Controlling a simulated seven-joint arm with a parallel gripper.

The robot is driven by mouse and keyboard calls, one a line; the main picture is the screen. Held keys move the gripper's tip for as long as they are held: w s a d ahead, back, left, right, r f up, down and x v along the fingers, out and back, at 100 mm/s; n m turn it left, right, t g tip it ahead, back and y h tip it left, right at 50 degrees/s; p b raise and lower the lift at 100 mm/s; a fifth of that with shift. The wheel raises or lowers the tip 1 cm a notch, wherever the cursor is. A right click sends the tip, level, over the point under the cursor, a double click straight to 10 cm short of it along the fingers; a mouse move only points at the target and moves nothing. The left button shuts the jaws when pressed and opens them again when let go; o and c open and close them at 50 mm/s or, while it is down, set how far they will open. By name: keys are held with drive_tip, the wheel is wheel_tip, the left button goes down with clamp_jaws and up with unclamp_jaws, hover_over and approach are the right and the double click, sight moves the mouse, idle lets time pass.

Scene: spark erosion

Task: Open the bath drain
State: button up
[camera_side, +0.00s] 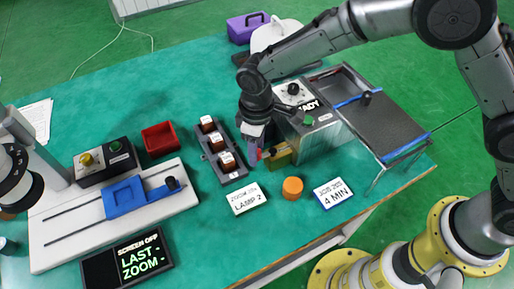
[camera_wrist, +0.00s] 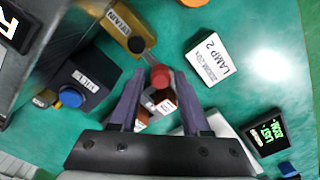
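The drain valve (camera_wrist: 127,28) is an olive-yellow block on the side of the bath machine, with a label that seems to read DRAIN. A lever with a red knob (camera_wrist: 160,77) sticks out from it. My gripper (camera_wrist: 161,82) is open, and the red knob shows between its fingertips. I cannot tell whether the fingers touch the knob. In the side view my gripper (camera_side: 256,156) points down beside the yellow block (camera_side: 279,155); the lever is mostly hidden there.
A dark box with a blue button (camera_wrist: 70,97) stands beside the drain block. A LAMP 2 card (camera_side: 246,198), an orange cylinder (camera_side: 292,188) and a 4 MIN card (camera_side: 333,194) lie in front. A rack of several blocks (camera_side: 218,152) stands close left of my gripper.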

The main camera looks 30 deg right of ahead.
drive_tip(key=shift+o, duration=0.7)
wheel_tip(320, 180, up, 14)
drive_tip(key=shift+f, duration=0.1)
idle(0.3)
